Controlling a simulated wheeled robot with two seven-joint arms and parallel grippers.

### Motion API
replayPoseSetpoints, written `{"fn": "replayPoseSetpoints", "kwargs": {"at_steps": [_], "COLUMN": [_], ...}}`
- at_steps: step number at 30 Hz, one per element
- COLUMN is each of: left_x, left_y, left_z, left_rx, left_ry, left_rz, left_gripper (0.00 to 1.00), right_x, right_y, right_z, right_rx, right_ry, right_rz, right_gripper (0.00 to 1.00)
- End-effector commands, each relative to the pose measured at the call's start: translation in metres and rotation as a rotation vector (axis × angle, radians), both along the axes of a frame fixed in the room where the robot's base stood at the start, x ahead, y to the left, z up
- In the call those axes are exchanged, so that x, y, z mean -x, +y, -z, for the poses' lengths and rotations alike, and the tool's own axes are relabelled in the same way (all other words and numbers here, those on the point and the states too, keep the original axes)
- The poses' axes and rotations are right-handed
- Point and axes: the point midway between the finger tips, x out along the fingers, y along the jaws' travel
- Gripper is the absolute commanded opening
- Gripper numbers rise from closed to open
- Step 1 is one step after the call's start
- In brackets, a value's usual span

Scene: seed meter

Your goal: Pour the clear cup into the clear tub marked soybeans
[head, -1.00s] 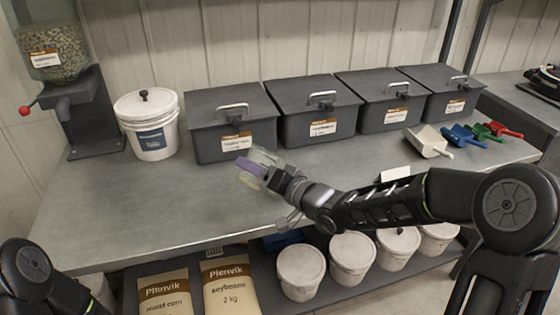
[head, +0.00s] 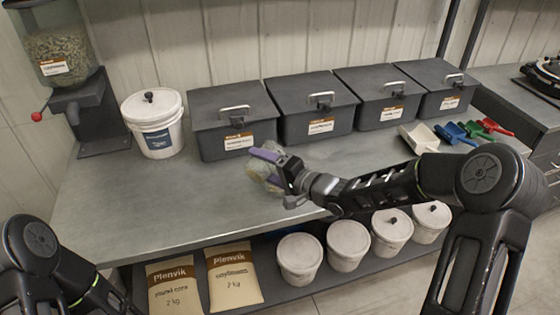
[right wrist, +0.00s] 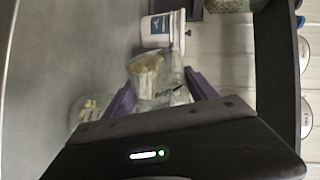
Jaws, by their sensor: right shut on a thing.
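My right gripper (head: 280,168), with purple fingers, is shut on a clear cup (head: 262,168) above the front middle of the bench. In the right wrist view the clear cup (right wrist: 162,85) sits between the fingers, with pale beige grains inside and dark marking on its wall. A second clear vessel (right wrist: 88,108), likely the tub, shows partly at the left there with some pale grains; its label cannot be read. In the head view the two cannot be told apart clearly. Of my left arm, only dark links show at the lower left.
Dark lidded bins (head: 236,118) line the bench's back. A white bucket (head: 155,125) and a seed dispenser (head: 75,90) stand at the left. Coloured scoops (head: 452,133) lie at the right. Bags (head: 233,275) and white pails (head: 300,258) fill the shelf below. The bench's left half (head: 140,200) is clear.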

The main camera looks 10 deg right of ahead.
Motion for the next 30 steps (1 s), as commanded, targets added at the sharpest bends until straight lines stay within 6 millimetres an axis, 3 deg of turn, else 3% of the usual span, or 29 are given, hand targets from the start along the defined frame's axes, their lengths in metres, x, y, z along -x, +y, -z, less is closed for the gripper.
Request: {"fn": "replayPoseSetpoints", "kwargs": {"at_steps": [1, 8, 30], "left_x": [0.001, 0.004, 0.004], "left_y": [0.0, 0.003, 0.005], "left_z": [-0.013, -0.037, -0.047], "left_rx": [-0.002, -0.009, -0.013], "left_ry": [0.003, 0.015, 0.022], "left_rz": [-0.001, -0.004, -0.003], "left_gripper": [1.0, 1.0, 1.0], "right_x": [-0.001, -0.004, -0.006], "right_y": [-0.001, -0.005, -0.008], "right_z": [-0.008, -0.013, -0.005], "right_rx": [-0.018, -0.108, -0.188], "right_ry": [0.015, 0.086, 0.15], "right_rz": [0.0, 0.0, -0.005], "right_gripper": [0.26, 0.26, 0.26]}}
